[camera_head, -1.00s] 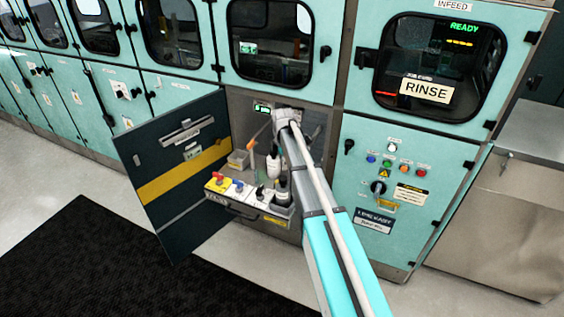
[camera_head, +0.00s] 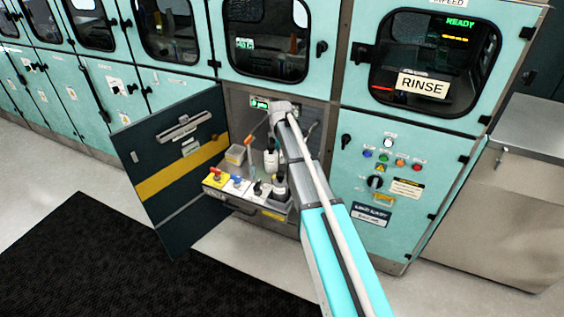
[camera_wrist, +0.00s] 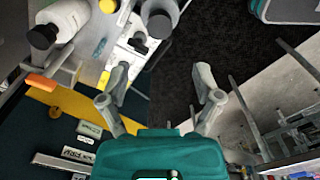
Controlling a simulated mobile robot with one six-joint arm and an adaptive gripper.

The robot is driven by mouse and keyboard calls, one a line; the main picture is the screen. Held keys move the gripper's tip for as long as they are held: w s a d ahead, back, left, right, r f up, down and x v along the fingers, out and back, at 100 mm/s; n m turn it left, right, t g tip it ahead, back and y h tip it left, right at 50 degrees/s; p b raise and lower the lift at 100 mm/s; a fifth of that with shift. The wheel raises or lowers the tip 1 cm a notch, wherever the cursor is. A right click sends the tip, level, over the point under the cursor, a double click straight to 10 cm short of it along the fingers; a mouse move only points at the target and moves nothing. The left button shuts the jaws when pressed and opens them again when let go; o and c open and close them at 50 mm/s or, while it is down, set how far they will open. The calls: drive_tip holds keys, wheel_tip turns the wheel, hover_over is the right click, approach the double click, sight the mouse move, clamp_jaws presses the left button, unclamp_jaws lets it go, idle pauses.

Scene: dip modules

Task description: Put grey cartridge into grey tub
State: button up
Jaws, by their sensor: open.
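A small grey box that looks like the grey tub (camera_head: 235,154) stands at the back left of the pulled-out drawer in the head view. I cannot pick out the grey cartridge for certain in either view. My gripper (camera_wrist: 162,72) is open in the wrist view, its two fingers wide apart with nothing between them. Dark floor shows beyond the fingertips, and drawer items lie to their left. In the head view my arm reaches into the open cabinet and hides the gripper and part of the drawer.
A white bottle (camera_head: 271,160) and a dark-capped bottle (camera_head: 280,186) stand on the drawer, near my arm. The open cabinet door (camera_head: 165,195) bounds the left. A black mat (camera_head: 95,265) lies on clear floor.

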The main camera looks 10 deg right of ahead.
drive_tip(key=s+m, duration=1.8)
drive_tip(key=s, duration=1.1)
drive_tip(key=shift+a, duration=0.15)
drive_tip(key=c, duration=0.4)
drive_tip(key=shift+o, duration=0.2)
